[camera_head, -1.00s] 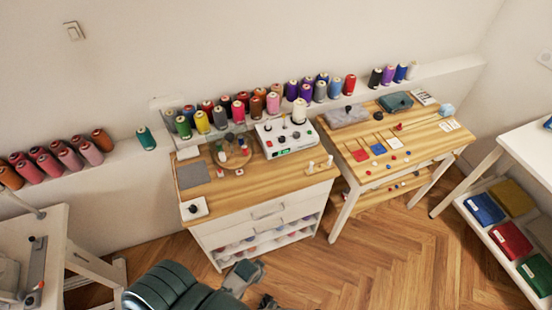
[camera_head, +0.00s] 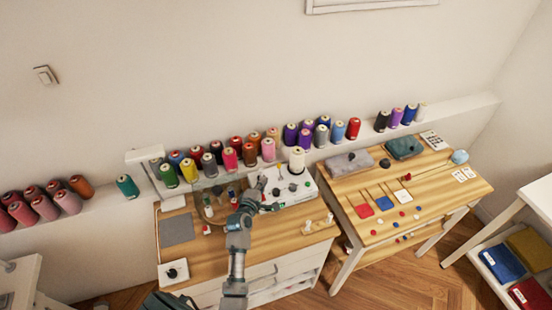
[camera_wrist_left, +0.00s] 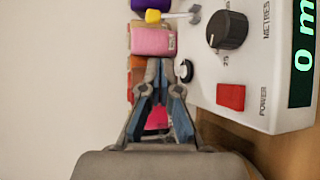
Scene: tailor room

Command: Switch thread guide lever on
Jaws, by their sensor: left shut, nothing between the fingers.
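The white machine (camera_head: 302,193) stands on the wooden cabinet top. In the left wrist view, its panel (camera_wrist_left: 205,95) shows a black dial, a red power button (camera_wrist_left: 231,97) and a green-lit display (camera_wrist_left: 302,60). A small yellow-tipped lever (camera_wrist_left: 154,16) sticks out from the panel near the top of that view; it looks like the thread guide lever. My left gripper (camera_head: 261,182) is at the machine's left side. In the wrist view its fingertips (camera_wrist_left: 158,68) are closed and empty, beside a small black round part (camera_wrist_left: 184,70), apart from the lever. My right gripper is not in view.
A white thread cone (camera_head: 297,161) stands at the machine. Thread spools line the wall ledge behind, including a pink one (camera_wrist_left: 152,38). A grey mat (camera_head: 178,229) lies left on the cabinet. A second wooden table (camera_head: 430,180) stands to the right with cloths and small pieces.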

